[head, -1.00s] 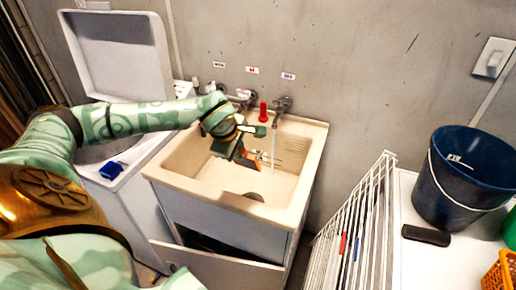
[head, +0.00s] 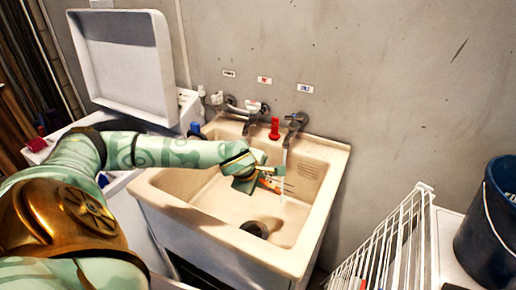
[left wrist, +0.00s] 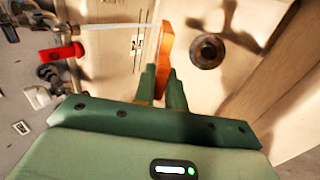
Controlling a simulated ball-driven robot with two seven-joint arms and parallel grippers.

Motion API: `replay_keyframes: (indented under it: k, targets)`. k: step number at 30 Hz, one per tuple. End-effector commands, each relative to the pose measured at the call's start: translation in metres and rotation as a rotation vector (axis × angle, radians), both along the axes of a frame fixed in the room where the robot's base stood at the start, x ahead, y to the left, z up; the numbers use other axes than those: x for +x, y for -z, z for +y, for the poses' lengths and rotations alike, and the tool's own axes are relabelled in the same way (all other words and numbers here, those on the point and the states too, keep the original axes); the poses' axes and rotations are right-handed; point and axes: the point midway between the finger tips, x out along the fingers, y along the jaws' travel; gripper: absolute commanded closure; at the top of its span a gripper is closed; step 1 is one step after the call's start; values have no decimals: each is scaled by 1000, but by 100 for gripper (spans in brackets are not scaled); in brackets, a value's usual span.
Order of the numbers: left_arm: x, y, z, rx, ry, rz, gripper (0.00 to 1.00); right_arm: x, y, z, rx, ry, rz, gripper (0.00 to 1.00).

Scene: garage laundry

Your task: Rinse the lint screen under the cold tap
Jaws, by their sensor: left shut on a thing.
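My left gripper (head: 266,181) is over the cream sink basin (head: 200,207), shut on a thin orange piece (left wrist: 165,48), seemingly the lint screen. In the left wrist view the piece sticks out edge-on beyond the gripper's fingertips (left wrist: 161,71); its face is hidden. The cold tap (head: 295,121), below the blue-lettered label, runs a thin stream of water (head: 284,172). The stream (left wrist: 118,26) reaches the orange piece's far end in the left wrist view; I cannot tell whether they touch. My right gripper is not in view.
A red knob (head: 274,128) stands left of the cold tap, with other taps farther left. The drain (head: 255,228) is below the gripper. An open-lidded white washer (head: 125,60) stands left; a white wire rack (head: 385,245) and dark blue bucket (head: 487,230) stand right.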

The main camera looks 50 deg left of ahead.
Motion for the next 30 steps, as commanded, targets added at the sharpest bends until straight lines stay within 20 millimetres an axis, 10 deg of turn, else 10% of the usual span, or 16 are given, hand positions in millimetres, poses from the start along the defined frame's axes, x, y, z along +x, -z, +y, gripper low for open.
replay_keyframes:
  k: [30]
  targets:
    - [87,76,27,-1,-2,1,100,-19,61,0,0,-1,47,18]
